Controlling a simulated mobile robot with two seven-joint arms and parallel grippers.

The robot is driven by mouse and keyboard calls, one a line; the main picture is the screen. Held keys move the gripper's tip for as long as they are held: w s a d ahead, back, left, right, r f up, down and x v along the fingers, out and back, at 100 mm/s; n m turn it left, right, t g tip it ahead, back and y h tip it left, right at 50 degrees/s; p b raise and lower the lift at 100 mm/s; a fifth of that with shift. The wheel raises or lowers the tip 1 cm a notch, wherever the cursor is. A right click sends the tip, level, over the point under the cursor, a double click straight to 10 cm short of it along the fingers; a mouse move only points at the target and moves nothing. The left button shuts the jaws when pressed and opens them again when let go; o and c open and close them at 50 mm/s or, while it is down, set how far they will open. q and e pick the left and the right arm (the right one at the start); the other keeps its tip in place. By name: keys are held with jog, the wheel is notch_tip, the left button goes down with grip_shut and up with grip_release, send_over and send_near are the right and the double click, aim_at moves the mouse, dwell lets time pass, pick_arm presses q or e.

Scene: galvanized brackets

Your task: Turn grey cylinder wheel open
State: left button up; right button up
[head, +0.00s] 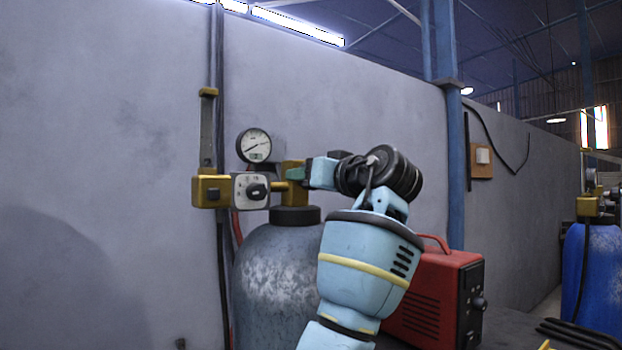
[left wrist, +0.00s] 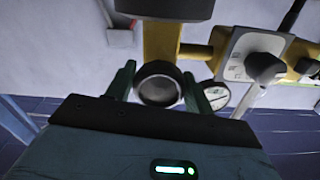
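The grey cylinder (head: 275,275) stands upright by the wall, with a dark collar and a yellow valve on top (head: 293,167). In the left wrist view, the dark round wheel (left wrist: 160,83) with a grey face sits at the end of the yellow valve body (left wrist: 162,42). My left gripper (head: 297,173) is at the valve. Its green fingers (left wrist: 160,86) stand on either side of the wheel, very close to its rim; I cannot tell whether they press on it. The wheel is hidden by my gripper in the head view. My right gripper is not in view.
A pressure gauge (head: 254,145) and a white-faced box with a dark knob (head: 251,190) are left of the valve. A red machine (head: 437,300) stands right of the cylinder. A blue cylinder (head: 592,280) is far right. The wall (head: 110,130) is close behind.

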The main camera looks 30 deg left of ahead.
pick_arm(q)
jog(key=c, duration=0.5)
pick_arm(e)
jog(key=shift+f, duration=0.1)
pick_arm(q)
jog(key=n, duration=0.5)
jog(key=shift+w+n+b, duration=0.15)
jog(key=shift+n+b, duration=0.15)
jog(key=shift+b, duration=0.1)
jog(key=n+b, duration=0.1)
jog(key=n, duration=0.5)
jog(key=shift+d, duration=0.1)
jog(key=n, duration=0.5)
jog(key=shift+w+r+n+b, duration=0.1)
jog(key=shift+n+b, duration=0.3)
jog(key=n, duration=0.6)
jog(key=shift+r+b, duration=0.15)
jog(key=shift+b, duration=0.15)
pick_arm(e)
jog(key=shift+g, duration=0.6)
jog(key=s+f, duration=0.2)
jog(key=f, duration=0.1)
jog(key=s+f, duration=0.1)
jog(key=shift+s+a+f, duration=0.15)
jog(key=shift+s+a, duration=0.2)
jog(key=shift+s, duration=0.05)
pick_arm(q)
jog(key=shift+n, duration=0.4)
